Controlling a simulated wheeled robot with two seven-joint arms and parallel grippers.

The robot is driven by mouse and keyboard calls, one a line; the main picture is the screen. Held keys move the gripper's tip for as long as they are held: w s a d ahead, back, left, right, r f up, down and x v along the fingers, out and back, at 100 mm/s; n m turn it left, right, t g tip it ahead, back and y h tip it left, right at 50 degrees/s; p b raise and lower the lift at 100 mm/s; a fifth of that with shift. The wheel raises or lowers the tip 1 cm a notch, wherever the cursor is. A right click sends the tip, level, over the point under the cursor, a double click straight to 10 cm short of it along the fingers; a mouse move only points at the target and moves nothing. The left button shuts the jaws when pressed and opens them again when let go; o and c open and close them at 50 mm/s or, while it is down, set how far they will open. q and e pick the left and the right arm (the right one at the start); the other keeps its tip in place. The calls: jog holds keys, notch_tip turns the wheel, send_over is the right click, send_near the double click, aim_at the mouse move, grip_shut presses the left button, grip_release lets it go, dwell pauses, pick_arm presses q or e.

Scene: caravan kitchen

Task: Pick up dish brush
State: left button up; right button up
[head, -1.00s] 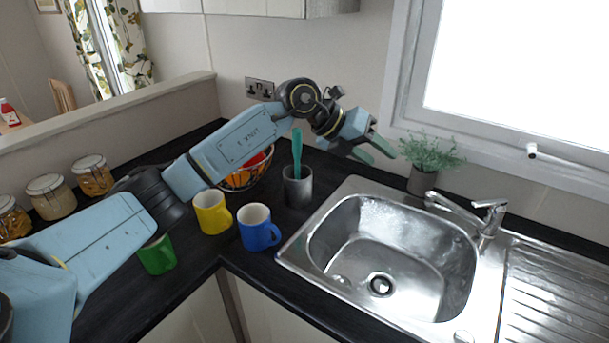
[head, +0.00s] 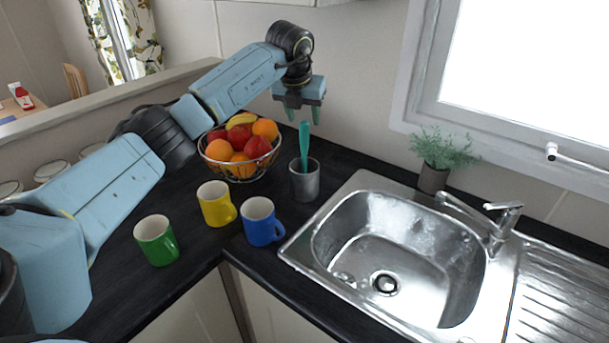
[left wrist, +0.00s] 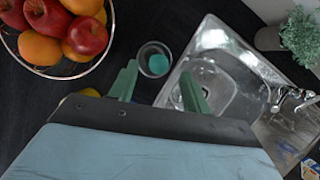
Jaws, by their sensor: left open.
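The teal dish brush (head: 304,143) stands upright in a dark grey metal cup (head: 305,184) on the black counter, left of the sink. In the left wrist view the brush (left wrist: 158,63) is seen from above as a round teal end inside the cup (left wrist: 146,53). My left gripper (head: 303,115) is open and empty, pointing down above the cup, with its fingertips over the top end of the brush. In the left wrist view the left gripper (left wrist: 160,82) has its fingers apart, with the brush beyond and between them. My right gripper is not in view.
A wire fruit bowl (head: 242,177) stands just left of the cup. Yellow (head: 216,204), blue (head: 262,222) and green (head: 157,240) mugs stand in front. The sink (head: 395,262) and tap (head: 490,222) are to the right, with a potted plant (head: 436,158) behind.

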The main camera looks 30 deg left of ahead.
aim_at(303, 121)
pick_arm(q)
jog(key=x, duration=0.5)
jog(key=shift+a+f+p, duration=0.15)
jog(key=shift+f+p, duration=0.05)
jog(key=shift+p, duration=0.2)
grip_shut()
